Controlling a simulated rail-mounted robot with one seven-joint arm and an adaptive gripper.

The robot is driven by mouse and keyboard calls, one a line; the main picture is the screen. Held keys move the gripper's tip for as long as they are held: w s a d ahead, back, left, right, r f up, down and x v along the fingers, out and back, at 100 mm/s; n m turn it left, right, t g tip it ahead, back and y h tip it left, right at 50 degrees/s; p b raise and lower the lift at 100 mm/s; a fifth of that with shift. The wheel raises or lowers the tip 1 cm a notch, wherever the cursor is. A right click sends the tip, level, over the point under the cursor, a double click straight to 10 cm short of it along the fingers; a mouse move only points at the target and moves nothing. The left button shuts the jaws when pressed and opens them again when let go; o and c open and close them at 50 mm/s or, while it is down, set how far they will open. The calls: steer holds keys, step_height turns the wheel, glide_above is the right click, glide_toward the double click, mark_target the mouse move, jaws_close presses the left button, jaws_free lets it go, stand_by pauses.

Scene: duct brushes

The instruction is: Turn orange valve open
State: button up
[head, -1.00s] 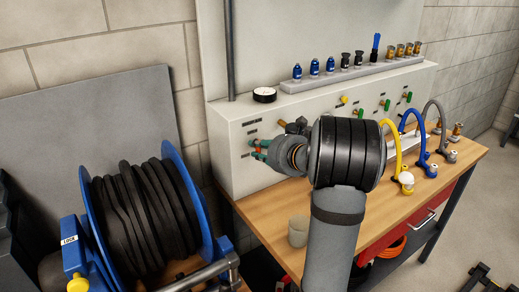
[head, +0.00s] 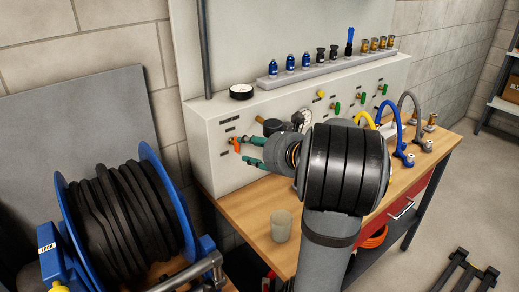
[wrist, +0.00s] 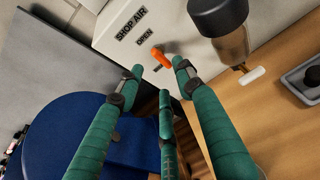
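The orange valve handle (head: 236,145) is on the front of the pale panel box, near its left end. In the wrist view the orange handle (wrist: 161,57) lies just beyond my fingertips, under the labels "SHOP AIR" and "OPEN". A smaller label beside it is partly hidden. My gripper (head: 245,149) has green fingers and points at the panel. In the wrist view my gripper (wrist: 158,76) is open, its fingers spread and empty, with the handle ahead of the gap. I cannot tell whether a finger touches the handle.
A dark-capped filter (wrist: 222,22) sticks out of the panel right of the handle. A blue hose reel (head: 165,170) stands left of the bench. A beige cup (head: 281,226) stands on the wooden bench top below my arm. Yellow, blue and grey hoses are farther right.

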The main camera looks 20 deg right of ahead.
mark_target(237, 146)
steer(key=v, duration=0.4)
steer(key=shift+s+d+r, duration=0.1)
steer(key=shift+s+r, duration=0.05)
steer(key=shift+s, duration=0.2)
steer(key=shift+w, duration=0.1)
steer(key=x, duration=1.2)
